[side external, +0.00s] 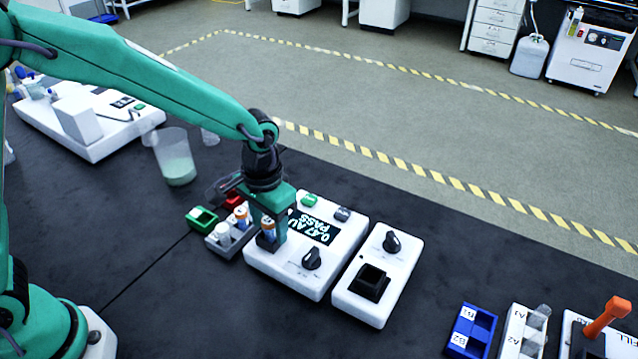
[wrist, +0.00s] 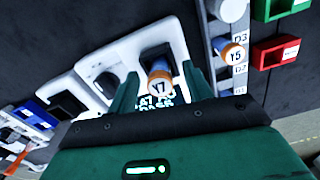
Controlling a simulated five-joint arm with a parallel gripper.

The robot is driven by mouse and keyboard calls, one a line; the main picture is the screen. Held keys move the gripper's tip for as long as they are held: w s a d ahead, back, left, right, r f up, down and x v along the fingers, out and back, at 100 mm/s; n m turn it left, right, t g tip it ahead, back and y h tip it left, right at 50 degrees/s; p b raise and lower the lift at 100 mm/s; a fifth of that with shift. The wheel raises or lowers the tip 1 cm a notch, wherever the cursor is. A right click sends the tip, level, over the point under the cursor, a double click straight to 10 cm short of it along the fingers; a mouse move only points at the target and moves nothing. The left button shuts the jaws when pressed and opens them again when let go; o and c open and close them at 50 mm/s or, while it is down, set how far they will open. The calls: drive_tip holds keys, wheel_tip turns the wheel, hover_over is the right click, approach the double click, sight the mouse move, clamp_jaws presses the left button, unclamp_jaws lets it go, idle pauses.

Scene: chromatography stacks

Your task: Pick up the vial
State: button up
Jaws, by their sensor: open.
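A vial (wrist: 159,84) with an orange cap marked Y7 stands in the dark socket of a white instrument (side external: 330,237). The same vial shows in the side view (side external: 268,230). My gripper (wrist: 160,88) is open, with one green finger on each side of this vial; I cannot tell whether either finger touches it. In the side view my gripper (side external: 270,222) is low over the instrument's left end. A second orange-capped vial (wrist: 230,50), marked Y5, stands in the grey rack (side external: 222,243) beside the instrument.
The instrument's display (side external: 312,228) reads 0.47 AU PASS. Small green (side external: 201,218) and red (wrist: 277,52) bins sit beyond the rack. A second white unit (side external: 377,275) with a knob stands to the right. A beaker (side external: 175,158) stands behind. Blue bins (side external: 470,330) are farther right.

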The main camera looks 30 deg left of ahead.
sight(269, 223)
idle(0.4)
clamp_jaws()
drive_tip(key=shift+r, duration=0.15)
drive_tip(key=shift+r, duration=0.6)
drive_tip(key=r, duration=0.3)
drive_tip(key=shift+s+d+r, duration=0.1)
drive_tip(key=shift+s+d, duration=0.2)
drive_tip(key=s+d+r, duration=0.6)
drive_tip(key=s, duration=0.3)
drive_tip(key=shift+d+r, duration=0.15)
drive_tip(key=shift+r, duration=0.05)
drive_tip(key=shift+w, duration=0.1)
